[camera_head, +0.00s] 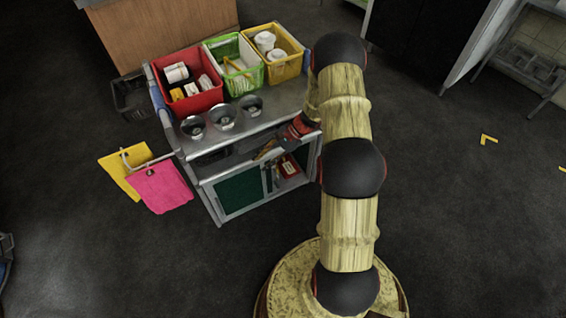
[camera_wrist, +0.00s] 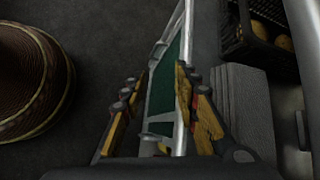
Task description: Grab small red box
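My gripper (camera_head: 264,152) is beside the cart's right part, just above and left of the box; my arm partly covers this area. In the wrist view my gripper (camera_wrist: 157,76) shows two yellow fingers spread apart with nothing visible held between them. The cart's green panel (camera_wrist: 168,80) and metal frame show between and beyond the fingers. I cannot make out the red box in the wrist view.
The cart's top (camera_head: 287,104) carries a red bin (camera_head: 212,98), a green bin (camera_head: 254,83), a yellow bin (camera_head: 287,74) and several metal bowls (camera_head: 222,118). Pink (camera_head: 162,188) and yellow (camera_head: 119,174) cloths hang at its left. A dark crate (camera_wrist: 262,42) shows in the wrist view. Floor right is mostly clear.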

